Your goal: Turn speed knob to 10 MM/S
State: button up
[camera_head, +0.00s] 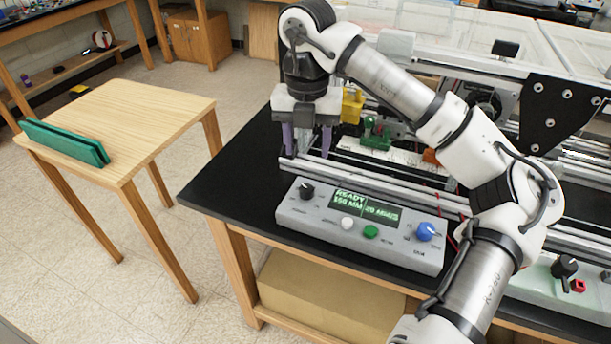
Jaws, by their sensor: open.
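A grey control box (318,213) lies at the front of the black bench top. Its green display (366,206) reads READY, with what looks like 150 MM and 20 MM/S below. A blue knob (426,231) is at the box's right end and a black knob (307,191) at its left. The printed labels are too small to read, so I cannot tell which knob is for speed. My gripper (307,150) is open, with its purple fingers pointing down. It is behind the box in the picture, near the rail's left end, apart from both knobs.
A white button (347,223) and a green button (371,232) sit between the knobs. An aluminium rail (390,188) runs behind the box. A second panel with a black knob (564,267) is at the right. A wooden table (130,125) holds a green item at left.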

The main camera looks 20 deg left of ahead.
aim_at(306, 188)
notch_tip(306, 188, down, 11)
jog(key=shift+a+r+p, duration=0.1)
jog(key=shift+r+p, duration=0.1)
jog(key=shift+p, duration=1)
jog(key=c, duration=1)
jog(key=shift+f+b, duration=0.1)
jog(key=shift+b, duration=0.35)
